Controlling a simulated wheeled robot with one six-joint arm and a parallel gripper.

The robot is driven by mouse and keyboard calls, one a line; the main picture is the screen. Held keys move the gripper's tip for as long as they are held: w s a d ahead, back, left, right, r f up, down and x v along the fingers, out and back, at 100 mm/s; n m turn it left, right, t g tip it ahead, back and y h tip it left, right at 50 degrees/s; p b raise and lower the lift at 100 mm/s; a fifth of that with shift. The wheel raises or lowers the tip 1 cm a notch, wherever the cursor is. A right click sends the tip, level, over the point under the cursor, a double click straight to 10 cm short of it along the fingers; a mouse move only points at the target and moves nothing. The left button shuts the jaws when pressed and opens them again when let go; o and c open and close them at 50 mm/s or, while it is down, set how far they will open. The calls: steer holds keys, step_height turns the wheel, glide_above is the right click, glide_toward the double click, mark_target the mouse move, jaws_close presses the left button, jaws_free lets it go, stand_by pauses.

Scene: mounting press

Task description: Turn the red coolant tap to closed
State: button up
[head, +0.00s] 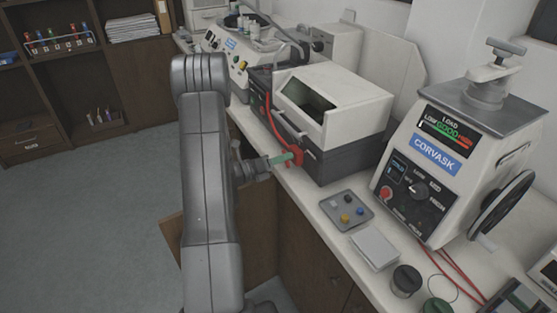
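The red coolant tap (297,154) appears as a small red part at the front lower corner of a white and dark grey machine, by the bench's front edge. A red hose runs up from it along the machine. I cannot tell whether the green piece belongs to my fingers or to the tap. The finger gap is too small to see, and my arm hides part of the bench to the left.
The white-hooded machine (345,102) stands behind the tap. A grey tray with coloured pieces (347,209), a white pad (375,248) and the Corvask press (450,165) stand to the right. Open floor (110,215) lies left of my arm.

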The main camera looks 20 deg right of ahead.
steer(key=s+a+b, duration=0.1)
steer(key=a+b, duration=0.1)
steer(key=a, duration=1.1)
steer(key=shift+a, duration=0.4)
steer(key=shift+d, duration=0.15)
steer(key=d, duration=0.4)
steer(key=d+p, duration=0.1)
steer(key=d, duration=0.4)
steer(key=w+d+p, duration=0.1)
steer(key=d, duration=0.3)
steer(key=shift+d, duration=0.25)
